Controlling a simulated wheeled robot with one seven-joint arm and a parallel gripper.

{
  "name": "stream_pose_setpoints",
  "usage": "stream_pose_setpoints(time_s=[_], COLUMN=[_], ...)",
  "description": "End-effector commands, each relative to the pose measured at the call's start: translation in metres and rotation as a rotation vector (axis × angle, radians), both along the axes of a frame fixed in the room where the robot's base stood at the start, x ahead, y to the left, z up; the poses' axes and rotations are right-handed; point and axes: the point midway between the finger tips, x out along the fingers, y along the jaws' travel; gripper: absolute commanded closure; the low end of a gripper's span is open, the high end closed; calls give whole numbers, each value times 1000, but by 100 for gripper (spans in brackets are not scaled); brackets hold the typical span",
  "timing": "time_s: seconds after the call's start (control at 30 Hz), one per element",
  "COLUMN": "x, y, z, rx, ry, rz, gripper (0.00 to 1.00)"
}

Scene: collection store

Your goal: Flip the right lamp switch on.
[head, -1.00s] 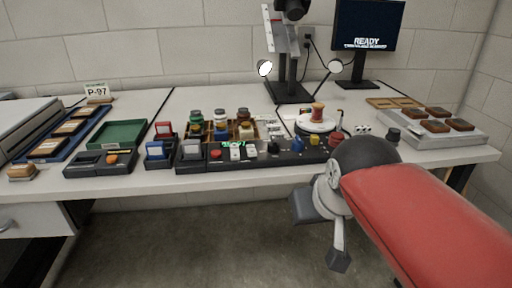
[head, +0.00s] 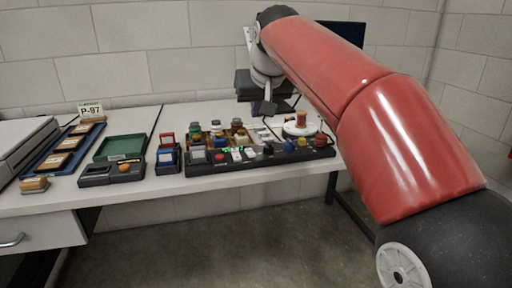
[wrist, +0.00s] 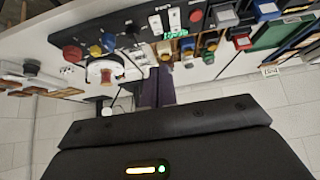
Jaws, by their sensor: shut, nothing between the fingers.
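The long dark control panel (head: 330,153) lies along the table's front. On it are two white switches side by side, left (head: 237,155) and right (head: 250,153), between a red button and a black knob. The wrist view, roughly upside down, shows the right white switch (wrist: 155,25) and the left one (wrist: 175,19). I cannot tell which way either is tipped. My gripper (head: 267,108) is shut and empty, raised above the back of the table. In the wrist view its fingers (wrist: 153,82) point toward the panel, apart from it. My arm hides the lamps in the head view.
Jars in a wooden tray stand behind the panel. A spool on a white round base (head: 300,128) is at the right. A green tray (head: 118,147) and small boxes stand left.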

Motion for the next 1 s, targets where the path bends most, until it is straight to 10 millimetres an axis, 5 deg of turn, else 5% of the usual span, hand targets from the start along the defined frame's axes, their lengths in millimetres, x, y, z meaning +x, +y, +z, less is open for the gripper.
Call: stream_pose_setpoints(time_s=[0.37,0.83,1.0], x=[5,58,53], y=[1,16,15], z=[-8,-83,-108], rx=[0,-1,0], ry=[1,2,1], rz=[0,-1,-1], gripper=[100,100,100])
